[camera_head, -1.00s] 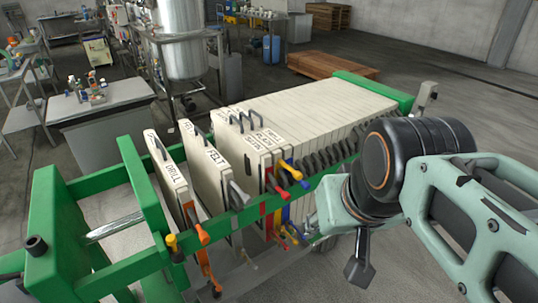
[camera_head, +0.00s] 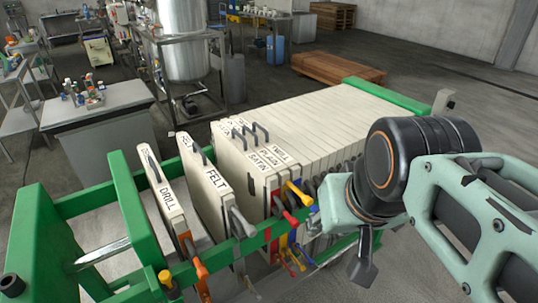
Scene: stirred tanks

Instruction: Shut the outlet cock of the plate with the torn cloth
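A filter press holds upright cream plates in a green frame. The separated plates at the left are labelled DRILL (camera_head: 160,195) and FELT (camera_head: 203,182). Behind them, SATIN (camera_head: 254,170) and others stand close together. Cock handles line the near side: yellow (camera_head: 167,282) and orange (camera_head: 200,268) by DRILL, grey (camera_head: 240,222) by FELT, red (camera_head: 288,216) and yellow (camera_head: 299,194) by the SATIN group. No tear in any cloth can be made out. My gripper (camera_head: 363,268) hangs at the right, apart from these handles; its finger opening cannot be made out.
A green rail (camera_head: 265,238) runs along the plates' near side, below several handles. More red, yellow and blue handles (camera_head: 292,256) sit under it. A grey bench (camera_head: 100,125) stands behind left. Floor at far right is clear.

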